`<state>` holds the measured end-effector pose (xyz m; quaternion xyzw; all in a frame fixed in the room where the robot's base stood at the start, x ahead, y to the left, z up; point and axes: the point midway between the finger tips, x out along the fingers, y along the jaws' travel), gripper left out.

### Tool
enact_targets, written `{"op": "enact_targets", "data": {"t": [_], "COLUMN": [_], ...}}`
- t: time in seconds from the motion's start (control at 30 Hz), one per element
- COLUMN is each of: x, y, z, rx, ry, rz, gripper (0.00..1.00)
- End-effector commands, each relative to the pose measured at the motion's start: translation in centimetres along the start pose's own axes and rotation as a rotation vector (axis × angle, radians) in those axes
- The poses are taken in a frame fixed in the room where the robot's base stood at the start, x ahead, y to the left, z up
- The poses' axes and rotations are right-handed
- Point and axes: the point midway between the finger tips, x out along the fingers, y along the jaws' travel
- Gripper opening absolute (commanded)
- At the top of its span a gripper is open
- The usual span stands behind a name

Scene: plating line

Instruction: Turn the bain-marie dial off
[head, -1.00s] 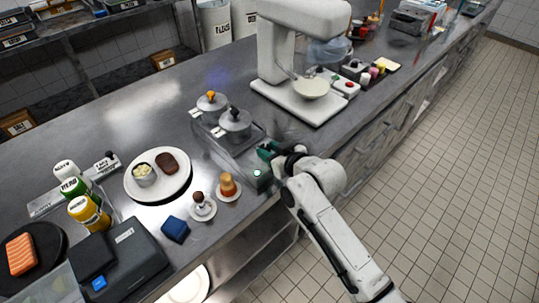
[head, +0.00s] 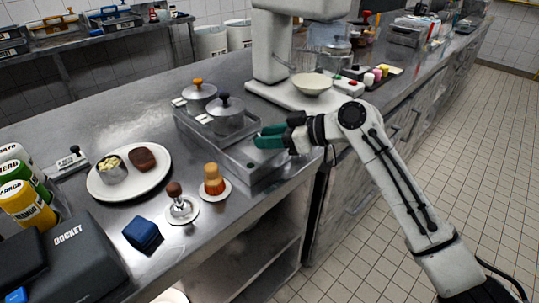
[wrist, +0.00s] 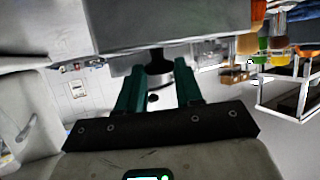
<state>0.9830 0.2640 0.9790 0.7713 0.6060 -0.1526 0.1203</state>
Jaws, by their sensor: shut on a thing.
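The bain-marie (head: 262,172) is a grey metal box at the bench's front edge, with two lidded pots in it, one with an orange knob (head: 198,82) and one with a black knob (head: 223,101). A small indicator (head: 250,165) on its top looks dark. My gripper (head: 270,137) has green fingers at the bain-marie's right end. In the wrist view the fingers (wrist: 158,80) stand either side of a dark dial (wrist: 157,60) and are shut on it. The dial is hidden in the head view, so its setting cannot be read.
A white mixer (head: 275,45) with a bowl (head: 311,84) stands behind the gripper. A plate (head: 100,190) with food, small saucers (head: 215,197), a blue block (head: 142,234) and a docket box (head: 85,250) lie left. The floor (head: 480,150) at right is clear.

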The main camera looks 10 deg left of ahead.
Motion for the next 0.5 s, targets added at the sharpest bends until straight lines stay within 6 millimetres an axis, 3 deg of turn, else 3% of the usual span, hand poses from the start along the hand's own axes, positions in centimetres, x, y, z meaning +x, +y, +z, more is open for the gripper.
{"op": "enact_targets", "data": {"t": [0.03, 0.5], "x": [0.39, 0.38], "y": [0.11, 0.63], "z": [0.80, 0.43], "rx": [-0.009, -0.098], "ry": [-0.002, -0.002], "rz": [-0.025, -0.250], "gripper": [0.05, 0.05]}}
